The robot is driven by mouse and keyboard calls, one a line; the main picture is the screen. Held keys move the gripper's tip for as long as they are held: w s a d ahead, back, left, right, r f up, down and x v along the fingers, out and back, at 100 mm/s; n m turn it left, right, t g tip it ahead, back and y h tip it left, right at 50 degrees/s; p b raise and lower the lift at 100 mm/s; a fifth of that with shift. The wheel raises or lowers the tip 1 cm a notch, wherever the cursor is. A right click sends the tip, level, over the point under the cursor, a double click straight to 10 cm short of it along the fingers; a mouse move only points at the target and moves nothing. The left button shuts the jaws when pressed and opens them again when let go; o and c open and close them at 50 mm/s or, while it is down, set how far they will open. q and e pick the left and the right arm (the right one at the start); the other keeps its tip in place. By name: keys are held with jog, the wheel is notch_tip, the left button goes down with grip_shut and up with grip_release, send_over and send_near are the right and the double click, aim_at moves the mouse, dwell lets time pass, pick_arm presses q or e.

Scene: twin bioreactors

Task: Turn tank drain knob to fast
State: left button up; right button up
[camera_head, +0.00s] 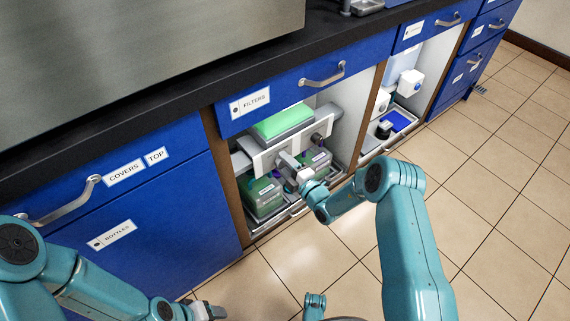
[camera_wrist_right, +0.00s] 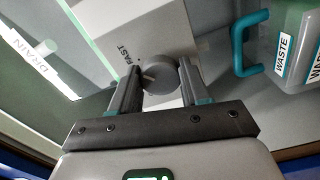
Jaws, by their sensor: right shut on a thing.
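A round grey knob (camera_wrist_right: 168,76) sits on a pale panel (camera_wrist_right: 135,33) in the right wrist view. A light pointer mark shows on the knob's left side, and the word FAST is printed up and left of it. My right gripper (camera_wrist_right: 157,84) is shut on this knob, one finger on each side. In the head view my right gripper (camera_head: 291,170) reaches into the open cabinet bay at the white panel (camera_head: 263,159) and hides the knob. My left gripper (camera_head: 207,311) is low at the bottom edge, away from the cabinet; its jaws are too small to judge.
Green-tinted tanks (camera_head: 263,198) stand below the panel in the bay. A DRAIN label (camera_wrist_right: 33,58) and a container labelled WASTE (camera_wrist_right: 291,72) flank the panel in the wrist view. A second open bay (camera_head: 425,75) lies to the right. The tiled floor (camera_head: 480,220) is clear.

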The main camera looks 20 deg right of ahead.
jog(key=o, duration=1.1)
jog(key=shift+c, duration=0.2)
jog(key=p+v, duration=0.4)
jog(key=v, duration=1.2)
jog(key=shift+s+p, duration=0.2)
jog(key=shift+p, duration=0.2)
